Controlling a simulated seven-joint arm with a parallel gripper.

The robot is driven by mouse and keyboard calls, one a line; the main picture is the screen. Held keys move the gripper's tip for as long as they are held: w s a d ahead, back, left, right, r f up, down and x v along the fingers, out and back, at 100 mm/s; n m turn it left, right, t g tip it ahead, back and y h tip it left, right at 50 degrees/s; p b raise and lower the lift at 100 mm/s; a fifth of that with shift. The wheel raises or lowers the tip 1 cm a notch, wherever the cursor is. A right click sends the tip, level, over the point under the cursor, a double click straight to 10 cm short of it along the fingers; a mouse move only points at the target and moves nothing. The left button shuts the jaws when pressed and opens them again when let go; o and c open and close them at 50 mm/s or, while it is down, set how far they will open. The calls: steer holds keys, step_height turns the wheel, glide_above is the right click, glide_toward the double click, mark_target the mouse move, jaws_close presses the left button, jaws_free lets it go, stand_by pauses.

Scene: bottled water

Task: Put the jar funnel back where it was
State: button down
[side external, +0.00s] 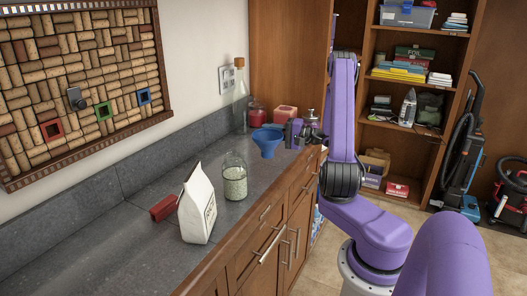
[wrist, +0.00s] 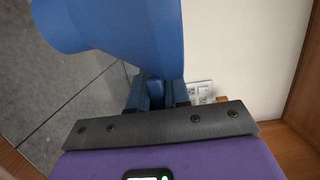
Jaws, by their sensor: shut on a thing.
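The jar funnel (side external: 267,142) is blue and stands out over the far part of the grey counter, wide mouth up in the side view. My gripper (side external: 289,133) is shut on it from the right. In the wrist view the funnel (wrist: 115,28) fills the upper left, and my gripper's fingers (wrist: 156,92) close on a narrow blue part at its edge. I cannot tell whether the funnel's lower end touches the counter. A glass jar (side external: 235,182) with pale green contents stands upright nearer the camera, apart from the funnel.
A white bag (side external: 197,210) and a red object (side external: 163,208) are at the near counter (side external: 110,240). A corked glass bottle (side external: 240,105), a red jar (side external: 257,115) and a pinkish box (side external: 285,113) stand behind the funnel. The counter between jar and wall is clear.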

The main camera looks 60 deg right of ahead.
steer(key=w+d+f, duration=0.1)
steer(key=f, duration=0.1)
steer(key=w+d+f, duration=0.1)
steer(key=w+f, duration=0.1)
steer(key=w+d+f, duration=0.1)
steer(key=f, duration=0.1)
steer(key=shift+w+d, duration=0.1)
steer(key=shift+w, duration=0.05)
steer(key=shift+f, duration=1.6)
steer(key=shift+f, duration=0.1)
steer(key=c, duration=1.1)
jaws_free()
steer(key=v, duration=1.2)
